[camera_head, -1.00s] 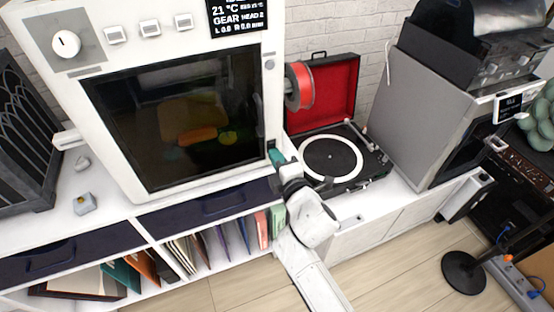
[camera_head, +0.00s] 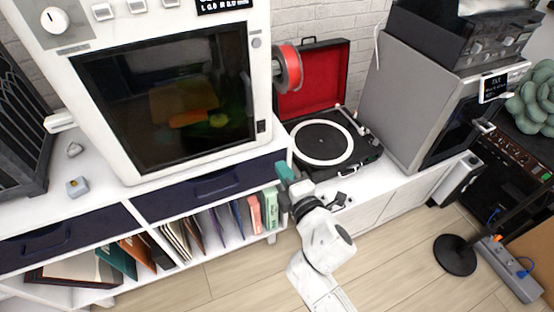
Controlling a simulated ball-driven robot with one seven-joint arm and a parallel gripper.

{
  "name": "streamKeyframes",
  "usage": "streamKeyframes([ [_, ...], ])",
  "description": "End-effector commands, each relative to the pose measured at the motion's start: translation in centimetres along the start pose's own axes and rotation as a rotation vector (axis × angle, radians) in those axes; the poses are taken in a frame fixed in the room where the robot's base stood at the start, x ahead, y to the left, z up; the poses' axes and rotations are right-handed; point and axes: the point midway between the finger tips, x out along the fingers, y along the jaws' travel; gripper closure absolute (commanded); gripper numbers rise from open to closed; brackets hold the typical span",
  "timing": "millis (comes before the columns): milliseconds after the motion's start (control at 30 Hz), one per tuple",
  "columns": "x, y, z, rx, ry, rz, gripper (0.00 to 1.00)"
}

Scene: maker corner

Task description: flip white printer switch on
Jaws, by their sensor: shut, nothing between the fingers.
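The white printer (camera_head: 262,75) stands on the shelf unit at the left, with a dark window in its front. A small black switch (camera_head: 261,126) sits low on the right side of its front frame. Which way the switch is tipped is too small to tell. My gripper (camera_head: 284,171), with teal fingers, is shut and empty. In the picture it is below and right of the switch, apart from it, in front of the shelf unit's right end.
A record player (camera_head: 352,162) with a red-lined lid stands right of the printer. A red spool (camera_head: 290,67) sticks out from the printer's right side. A grey machine (camera_head: 405,95) stands further right. A black round stand base (camera_head: 454,255) and a power strip (camera_head: 510,270) are on the open wooden floor.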

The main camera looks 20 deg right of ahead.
Motion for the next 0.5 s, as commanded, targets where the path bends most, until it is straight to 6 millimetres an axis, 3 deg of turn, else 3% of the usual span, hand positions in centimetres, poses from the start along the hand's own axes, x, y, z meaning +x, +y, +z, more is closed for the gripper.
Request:
streamKeyframes([
  [200, -2.5, -0.6, 0.0, 0.0, 0.0, 0.0, 1.0],
  [500, -3.0, -0.6, 0.0, 0.001, 0.0, 0.0, 1.0],
])
